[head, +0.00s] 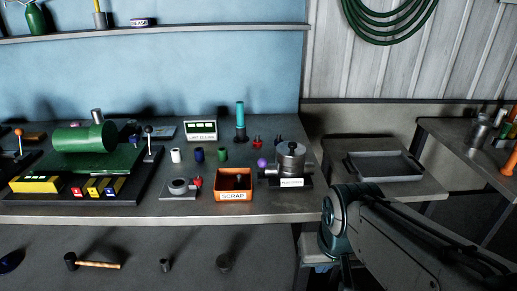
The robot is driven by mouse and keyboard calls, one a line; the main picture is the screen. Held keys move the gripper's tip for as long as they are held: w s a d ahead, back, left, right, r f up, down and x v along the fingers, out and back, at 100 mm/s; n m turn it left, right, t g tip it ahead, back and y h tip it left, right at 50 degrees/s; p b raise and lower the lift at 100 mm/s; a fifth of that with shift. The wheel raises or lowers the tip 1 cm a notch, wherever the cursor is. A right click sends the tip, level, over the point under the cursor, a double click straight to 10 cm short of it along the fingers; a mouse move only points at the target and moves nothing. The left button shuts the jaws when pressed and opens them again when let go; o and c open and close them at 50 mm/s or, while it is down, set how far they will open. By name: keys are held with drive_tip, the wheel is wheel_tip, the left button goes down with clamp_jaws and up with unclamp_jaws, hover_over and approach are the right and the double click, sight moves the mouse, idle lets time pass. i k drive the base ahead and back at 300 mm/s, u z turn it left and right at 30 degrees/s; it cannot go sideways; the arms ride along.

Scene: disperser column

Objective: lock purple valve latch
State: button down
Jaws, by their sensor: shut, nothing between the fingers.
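A purple ball knob (262,162) shows at the left side of a round grey metal vessel (290,160) on the bench. The vessel stands upright on a dark base with a small white label, and its top has a small knob. I cannot tell from here whether the latch is open or locked. My arm comes in from the lower right, with its joint in front of the bench's right end, well apart from the purple knob. My gripper does not show in this view.
An orange SCRAP box (234,196) stands left of the vessel. A grey ring fixture with a red knob (197,182) and a green machine (90,150) are farther left. A teal cylinder (240,120) stands behind. A grey tray (384,165) lies on a side table to the right.

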sight(263, 163)
drive_tip(key=z, duration=1.3)
drive_tip(key=i, duration=0.4)
drive_tip(key=u, duration=0.8)
